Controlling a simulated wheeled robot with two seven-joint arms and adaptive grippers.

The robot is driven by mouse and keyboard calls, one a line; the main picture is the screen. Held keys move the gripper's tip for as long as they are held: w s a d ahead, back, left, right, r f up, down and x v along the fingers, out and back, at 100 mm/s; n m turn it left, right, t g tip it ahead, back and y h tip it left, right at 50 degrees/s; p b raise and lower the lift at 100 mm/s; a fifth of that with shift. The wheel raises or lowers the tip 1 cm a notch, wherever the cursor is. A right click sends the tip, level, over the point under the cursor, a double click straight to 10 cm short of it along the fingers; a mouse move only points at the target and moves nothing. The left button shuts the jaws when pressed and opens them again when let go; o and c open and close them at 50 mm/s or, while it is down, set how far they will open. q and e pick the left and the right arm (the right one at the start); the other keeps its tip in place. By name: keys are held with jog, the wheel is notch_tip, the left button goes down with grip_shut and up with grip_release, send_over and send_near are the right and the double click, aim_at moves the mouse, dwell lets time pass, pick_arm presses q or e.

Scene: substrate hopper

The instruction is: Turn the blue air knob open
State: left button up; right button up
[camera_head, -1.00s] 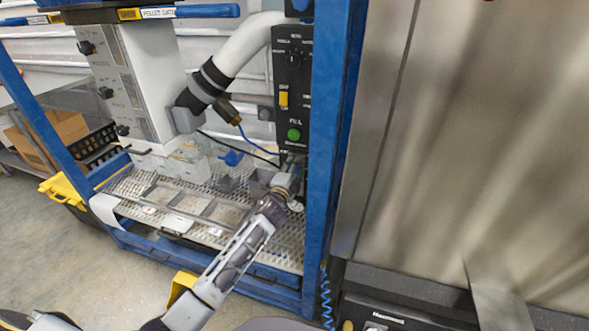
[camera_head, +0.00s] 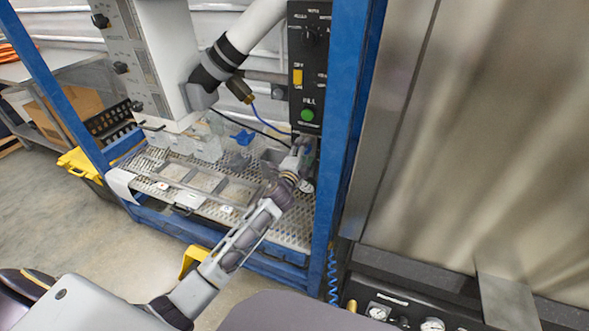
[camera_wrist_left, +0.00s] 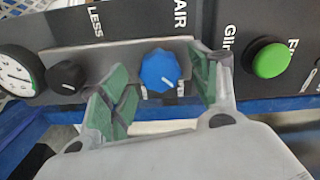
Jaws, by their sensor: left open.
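The blue air knob (camera_wrist_left: 159,70) shows in the left wrist view on a grey plate under the word AIR. A white mark on its face points down and slightly right; the small lettering below is hard to read. My left gripper (camera_wrist_left: 158,88) is open, its green-padded fingers on either side of the knob, with a gap visible on both sides. I cannot tell how deep the fingertips are relative to it. In the head view my left gripper (camera_head: 299,158) is below the black control panel (camera_head: 308,65), and the air knob cannot be made out there. My right gripper is not in view.
A black knob (camera_wrist_left: 67,75) and a round gauge (camera_wrist_left: 17,72) lie left of the air knob, a green button (camera_wrist_left: 270,60) right. The blue frame post (camera_head: 348,130) stands close right of the gripper. A perforated shelf (camera_head: 285,228) is below.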

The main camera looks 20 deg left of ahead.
pick_arm(q)
jog(key=s, duration=1)
jog(key=shift+a, duration=0.2)
jog(key=shift+n, duration=0.4)
dwell(0.5)
